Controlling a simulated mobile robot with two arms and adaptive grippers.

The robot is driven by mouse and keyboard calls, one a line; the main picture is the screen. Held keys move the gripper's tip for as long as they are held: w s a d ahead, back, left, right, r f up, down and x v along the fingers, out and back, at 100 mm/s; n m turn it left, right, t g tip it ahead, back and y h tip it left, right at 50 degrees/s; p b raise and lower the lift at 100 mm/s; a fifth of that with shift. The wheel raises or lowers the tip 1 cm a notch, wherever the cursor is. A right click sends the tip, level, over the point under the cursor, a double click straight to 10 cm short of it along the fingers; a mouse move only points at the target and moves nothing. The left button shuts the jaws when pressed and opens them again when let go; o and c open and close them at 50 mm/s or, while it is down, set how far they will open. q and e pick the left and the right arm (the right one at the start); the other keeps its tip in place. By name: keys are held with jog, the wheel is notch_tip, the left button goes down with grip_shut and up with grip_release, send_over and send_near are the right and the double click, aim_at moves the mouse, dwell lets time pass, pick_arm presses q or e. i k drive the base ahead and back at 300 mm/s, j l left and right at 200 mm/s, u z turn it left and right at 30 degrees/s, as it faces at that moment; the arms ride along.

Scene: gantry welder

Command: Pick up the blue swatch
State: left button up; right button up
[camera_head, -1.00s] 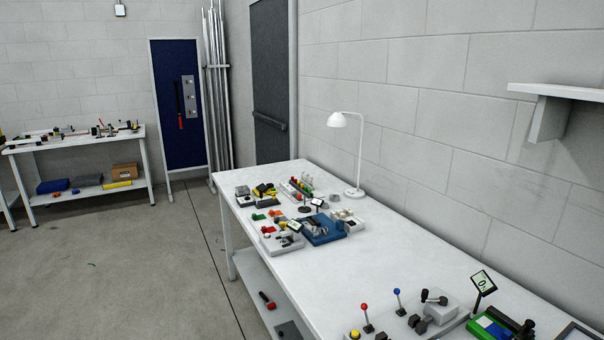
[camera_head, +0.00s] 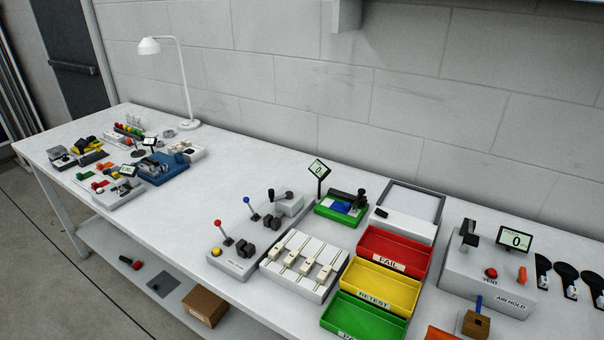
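A small flat blue piece (camera_head: 342,208) lies in the green-based fixture (camera_head: 326,213), beside a dark clamp-like part. It may be the blue swatch, but it is too small to be sure. Small flat coloured pieces lie at the left of the bench: a green one (camera_head: 84,175), an orange one (camera_head: 107,170) and a red one (camera_head: 99,185). I cannot make out a separate blue one among them. Neither of my grippers is in view.
The white bench (camera_head: 195,210) runs along the wall. Red FAIL (camera_head: 393,250), yellow RETEST (camera_head: 382,287) and green (camera_head: 362,315) trays stand near its front right. A lever box (camera_head: 232,262), a slider panel (camera_head: 300,268) and the AIR HOLD box (camera_head: 485,285) stand nearby. A lamp (camera_head: 186,123) stands at the back.

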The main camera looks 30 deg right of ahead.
aim_at(341, 206)
jog(key=z, duration=1.15)
